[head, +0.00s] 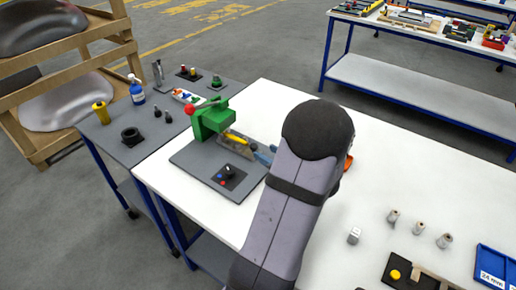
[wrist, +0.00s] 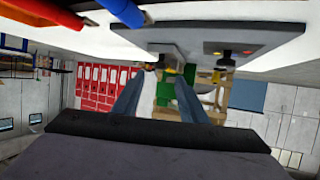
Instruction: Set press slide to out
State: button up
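The green press (head: 209,119) stands on a grey base plate (head: 190,158) at the left end of the white table, with a red ball at its upper left. A metal slide piece with yellow on it (head: 237,143) lies at the press's right. My arm hides what is farther right. My gripper's bluish fingers (head: 265,154) show just right of the slide, partly hidden by my arm. In the wrist view my gripper (wrist: 159,80) has its two fingers apart, with nothing clearly held; the green press (wrist: 181,98) shows beyond them. Whether the slide is in or out is unclear.
A control box with a black knob (head: 229,172) sits on the plate's front. A grey side table (head: 150,145) with a spray bottle (head: 136,90) is at left. Several small metal parts and a blue tray (head: 495,266) are at right.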

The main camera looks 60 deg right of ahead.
aim_at(255, 147)
jog(key=shift+p+x, duration=0.4)
jog(key=shift+x, duration=2.95)
jog(key=shift+a, duration=0.1)
